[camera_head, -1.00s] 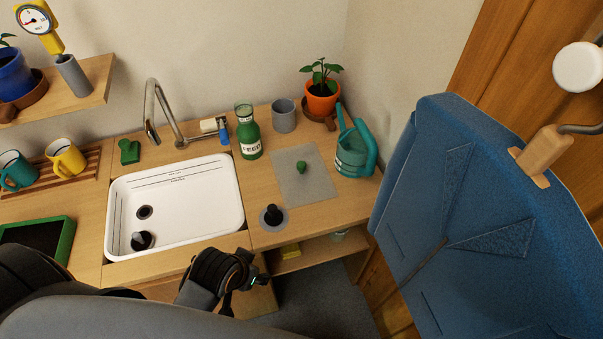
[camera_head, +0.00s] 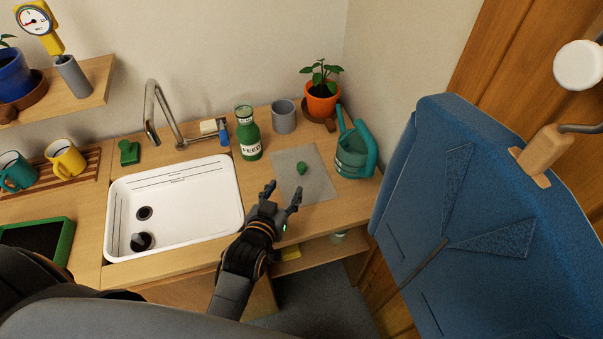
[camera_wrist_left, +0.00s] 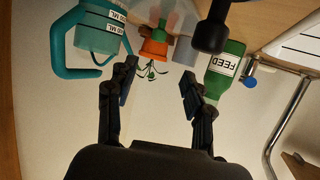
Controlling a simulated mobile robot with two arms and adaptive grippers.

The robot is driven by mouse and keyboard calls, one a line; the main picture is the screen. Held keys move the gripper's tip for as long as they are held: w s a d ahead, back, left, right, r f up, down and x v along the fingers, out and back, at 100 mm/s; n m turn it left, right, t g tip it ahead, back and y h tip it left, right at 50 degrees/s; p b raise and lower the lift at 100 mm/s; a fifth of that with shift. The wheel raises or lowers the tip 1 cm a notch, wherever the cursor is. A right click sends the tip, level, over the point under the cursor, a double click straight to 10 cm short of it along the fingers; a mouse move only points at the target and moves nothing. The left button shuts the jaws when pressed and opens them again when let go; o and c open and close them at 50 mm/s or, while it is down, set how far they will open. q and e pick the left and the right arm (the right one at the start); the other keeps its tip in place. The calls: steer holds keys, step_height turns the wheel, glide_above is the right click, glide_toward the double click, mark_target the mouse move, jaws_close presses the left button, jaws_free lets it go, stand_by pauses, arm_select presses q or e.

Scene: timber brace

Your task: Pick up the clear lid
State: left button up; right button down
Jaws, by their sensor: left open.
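The clear lid (camera_head: 317,180) is a see-through greyish rectangular panel with a green knob (camera_head: 301,168) in its middle. It lies flat on the wooden counter, right of the sink. In the left wrist view, which is upside down, the lid (camera_wrist_left: 178,18) shows pale and foreshortened at the top. My left gripper (camera_head: 283,193) is open and empty, with its fingertips at the lid's near left corner and short of the knob. In the left wrist view the open fingers (camera_wrist_left: 158,75) point toward the lid side. My right gripper is not seen.
A black knob (camera_wrist_left: 209,32) stands close by; the left hand hides it in the head view. A green feed bottle (camera_head: 248,135), grey cup (camera_head: 284,116), potted plant (camera_head: 321,97) and teal watering can (camera_head: 352,154) surround the lid. The white sink (camera_head: 185,200) is left.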

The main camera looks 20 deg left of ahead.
arm_select(q)
glide_toward(301, 167)
steer(key=x, duration=0.3)
steer(key=shift+w+a, duration=0.25)
steer(key=shift+w, duration=0.2)
steer(key=shift+d+p+x, duration=0.2)
steer(key=shift+p+x, duration=0.35)
steer(key=shift+x, duration=2.2)
steer(key=shift+s+f, duration=0.1)
steer(key=shift+s, duration=0.05)
jaws_close()
